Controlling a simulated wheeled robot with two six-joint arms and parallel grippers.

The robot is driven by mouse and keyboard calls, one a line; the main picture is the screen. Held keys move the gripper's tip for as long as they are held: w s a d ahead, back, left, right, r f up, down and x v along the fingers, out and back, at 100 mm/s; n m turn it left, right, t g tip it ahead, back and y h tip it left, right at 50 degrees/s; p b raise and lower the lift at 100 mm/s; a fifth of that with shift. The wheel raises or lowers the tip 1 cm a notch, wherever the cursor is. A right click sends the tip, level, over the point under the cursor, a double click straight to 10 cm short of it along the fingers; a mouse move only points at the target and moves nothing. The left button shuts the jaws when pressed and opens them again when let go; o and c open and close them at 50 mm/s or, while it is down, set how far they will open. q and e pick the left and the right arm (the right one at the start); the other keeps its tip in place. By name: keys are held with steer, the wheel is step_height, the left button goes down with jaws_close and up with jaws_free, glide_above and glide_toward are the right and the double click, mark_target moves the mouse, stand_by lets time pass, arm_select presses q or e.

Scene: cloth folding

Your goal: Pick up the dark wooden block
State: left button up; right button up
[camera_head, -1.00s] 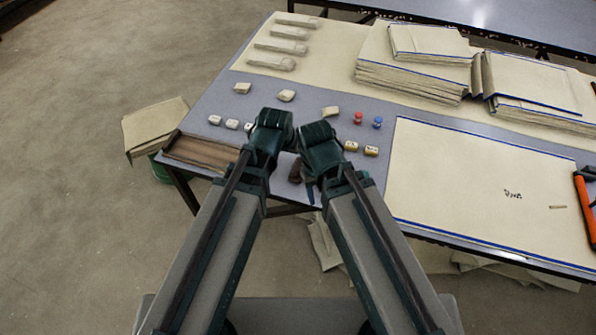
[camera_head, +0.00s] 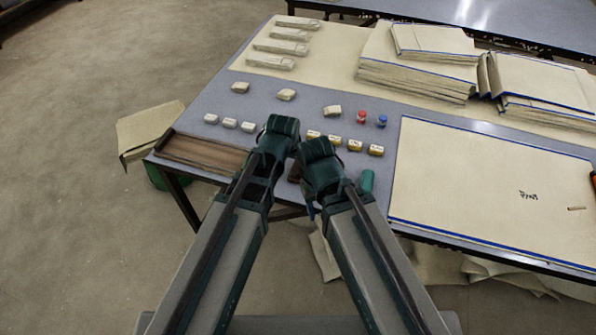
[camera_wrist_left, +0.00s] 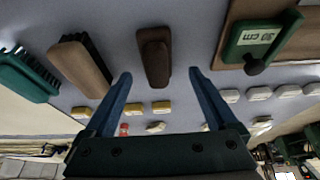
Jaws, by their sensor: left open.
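The dark wooden block (camera_wrist_left: 154,57) lies on the grey table in the left wrist view, upright in the picture and ahead of my left fingers. My left gripper (camera_wrist_left: 160,74) is open, with its blue fingertips on either side of the block's near end and nothing held. I cannot tell the height gap. In the head view my left gripper (camera_head: 280,132) is over the table's front edge, its fingers hidden. A dark brown piece (camera_head: 295,172) shows between the arms, mostly covered. My right gripper (camera_head: 318,155) is close beside the left; its jaws are not clear.
A brown-backed brush (camera_wrist_left: 80,65) and a green brush (camera_wrist_left: 28,75) lie left of the block in the wrist view. A wooden tray (camera_head: 200,152), small white and yellow blocks, and a large cream sheet (camera_head: 490,190) share the table.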

mark_target(297, 165)
arm_select(q)
steer(key=b+x, duration=0.3)
steer(key=x, duration=0.1)
steer(key=shift+s+d+f, duration=0.1)
steer(key=shift+d+f, duration=0.05)
steer(key=shift+c, duration=0.3)
jaws_close()
